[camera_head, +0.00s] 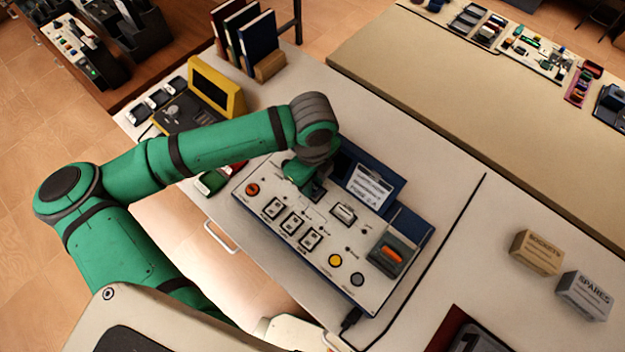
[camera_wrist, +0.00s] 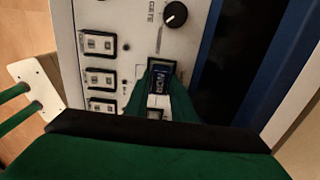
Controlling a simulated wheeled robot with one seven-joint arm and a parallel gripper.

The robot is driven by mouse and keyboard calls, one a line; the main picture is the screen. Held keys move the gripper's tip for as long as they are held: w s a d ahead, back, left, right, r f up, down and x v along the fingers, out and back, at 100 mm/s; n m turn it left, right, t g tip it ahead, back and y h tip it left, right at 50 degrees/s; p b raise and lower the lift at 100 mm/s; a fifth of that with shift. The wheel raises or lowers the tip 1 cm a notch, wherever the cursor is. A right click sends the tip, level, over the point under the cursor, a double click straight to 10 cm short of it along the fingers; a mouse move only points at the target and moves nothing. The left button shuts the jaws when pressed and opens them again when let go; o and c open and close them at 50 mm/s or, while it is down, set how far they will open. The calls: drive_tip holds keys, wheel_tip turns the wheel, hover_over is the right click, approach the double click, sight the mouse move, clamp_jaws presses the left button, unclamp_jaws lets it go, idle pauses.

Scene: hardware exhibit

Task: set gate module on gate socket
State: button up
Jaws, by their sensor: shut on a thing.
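My gripper (camera_head: 305,182) is low over the upper left part of the white-faced panel (camera_head: 300,258). In the wrist view its green fingers (camera_wrist: 161,98) are shut on a small dark module with a blue label (camera_wrist: 160,82), the gate module. The label's text is too small to read surely. The module is at the panel face, but I cannot tell whether it is seated or just above it. The gate socket is not clearly visible; the fingers and module hide the panel there.
The panel carries white square modules (camera_head: 292,222), an orange switch (camera_head: 390,255), and yellow (camera_head: 335,260) and grey (camera_head: 357,279) buttons. A black knob (camera_wrist: 175,14) shows in the wrist view. A yellow-framed device (camera_head: 217,84) and books (camera_head: 258,40) stand behind.

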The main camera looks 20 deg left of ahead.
drive_tip(key=shift+f, duration=0.2)
drive_tip(key=o, duration=0.7)
drive_tip(key=shift+o, duration=0.2)
wheel_tip(320, 180, up, 11)
idle(0.8)
idle(0.5)
